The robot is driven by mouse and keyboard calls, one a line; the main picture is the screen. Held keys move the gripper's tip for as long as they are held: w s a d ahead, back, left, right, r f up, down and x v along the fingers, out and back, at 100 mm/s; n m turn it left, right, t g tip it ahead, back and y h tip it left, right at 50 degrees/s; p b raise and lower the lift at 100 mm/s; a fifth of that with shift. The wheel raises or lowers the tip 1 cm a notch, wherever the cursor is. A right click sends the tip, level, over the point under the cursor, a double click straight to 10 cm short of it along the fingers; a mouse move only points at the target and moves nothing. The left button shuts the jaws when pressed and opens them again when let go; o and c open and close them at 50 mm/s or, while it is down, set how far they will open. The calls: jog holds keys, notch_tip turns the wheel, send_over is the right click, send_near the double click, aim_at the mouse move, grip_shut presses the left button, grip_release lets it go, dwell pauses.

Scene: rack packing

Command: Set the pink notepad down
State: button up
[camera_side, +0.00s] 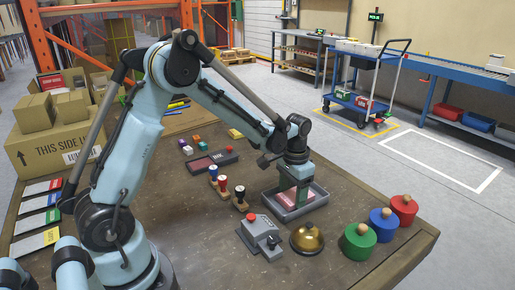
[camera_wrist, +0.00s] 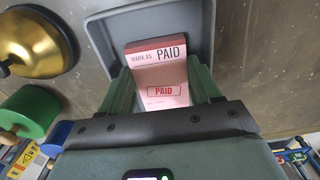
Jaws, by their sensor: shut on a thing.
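The pink notepad (camera_side: 294,197) is in or just over the grey tray (camera_side: 316,204) near the right part of the table. In the wrist view the notepad (camera_wrist: 157,52) reads "MARK AS PAID" and carries a red "PAID" stamp. My gripper (camera_side: 294,186) points down at the tray and is shut on the notepad. In the wrist view its green fingers (camera_wrist: 163,88) are on either side of the notepad, and the tray's rim (camera_wrist: 102,30) surrounds it. I cannot tell whether the notepad touches the tray floor.
A brass bell (camera_side: 307,238), a grey device with a red button (camera_side: 260,236), and green (camera_side: 359,242), blue (camera_side: 384,225) and red (camera_side: 404,209) knobbed cylinders stand near the tray. Several stamps (camera_side: 223,188) and an ink pad (camera_side: 211,162) lie left. Cardboard boxes (camera_side: 53,135) stand far left.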

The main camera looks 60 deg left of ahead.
aim_at(292, 196)
jog(key=shift+f, duration=0.15)
jog(key=o, duration=0.8)
notch_tip(292, 196, up, 12)
jog(key=shift+s+d+r+t, duration=0.2)
jog(key=shift+s+d+t, duration=0.85)
jog(key=shift+s, duration=1.2)
jog(key=shift+s+d+r+t, duration=0.2)
jog(key=shift+s+d+t, duration=0.5)
jog(key=shift+s+t, duration=1.15)
jog(key=shift+s+d+r+t, duration=0.2)
jog(key=shift+s+d+t, duration=0.6)
jog(key=shift+s, duration=1.9)
jog(key=shift+d, duration=0.1)
